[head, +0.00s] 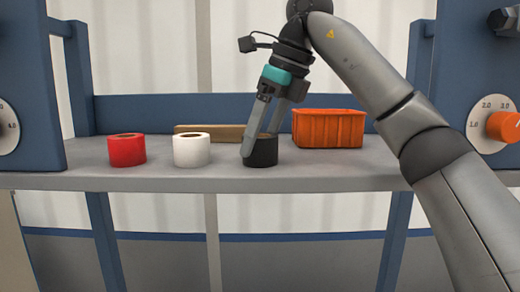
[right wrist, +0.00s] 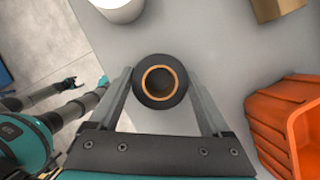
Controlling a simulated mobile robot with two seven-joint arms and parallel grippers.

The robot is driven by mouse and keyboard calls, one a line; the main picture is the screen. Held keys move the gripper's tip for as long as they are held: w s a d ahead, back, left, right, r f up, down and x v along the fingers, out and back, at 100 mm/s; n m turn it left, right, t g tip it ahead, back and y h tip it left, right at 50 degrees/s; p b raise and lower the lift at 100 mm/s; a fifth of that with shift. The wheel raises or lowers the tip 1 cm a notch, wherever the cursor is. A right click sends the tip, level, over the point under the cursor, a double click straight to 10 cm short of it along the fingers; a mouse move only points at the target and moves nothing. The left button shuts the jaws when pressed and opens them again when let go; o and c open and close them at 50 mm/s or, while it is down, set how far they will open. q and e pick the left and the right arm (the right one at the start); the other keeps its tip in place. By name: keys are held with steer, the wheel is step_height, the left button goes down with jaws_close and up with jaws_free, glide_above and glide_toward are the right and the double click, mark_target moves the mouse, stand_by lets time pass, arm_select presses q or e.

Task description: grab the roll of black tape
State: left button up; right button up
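The roll of black tape (head: 264,154) stands upright on the grey shelf, with a tan core. My right gripper (head: 258,147) reaches down to it from above, one finger crossing in front of its left part. In the right wrist view the black roll (right wrist: 160,101) sits between the two fingers of my right gripper (right wrist: 160,75). The fingers are spread about as wide as the roll, one on each side; firm contact cannot be made out. The roll rests on the shelf.
A white roll (head: 191,151) and a red roll (head: 127,151) stand to the left on the shelf (head: 330,178). An orange bin (head: 328,129) stands close on the right. A tan block (head: 205,132) lies at the back. A blue frame with dials encloses the shelf.

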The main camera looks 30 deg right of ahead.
steer(key=c, duration=0.9)
steer(key=shift+c, duration=0.5)
steer(key=shift+r, duration=0.15)
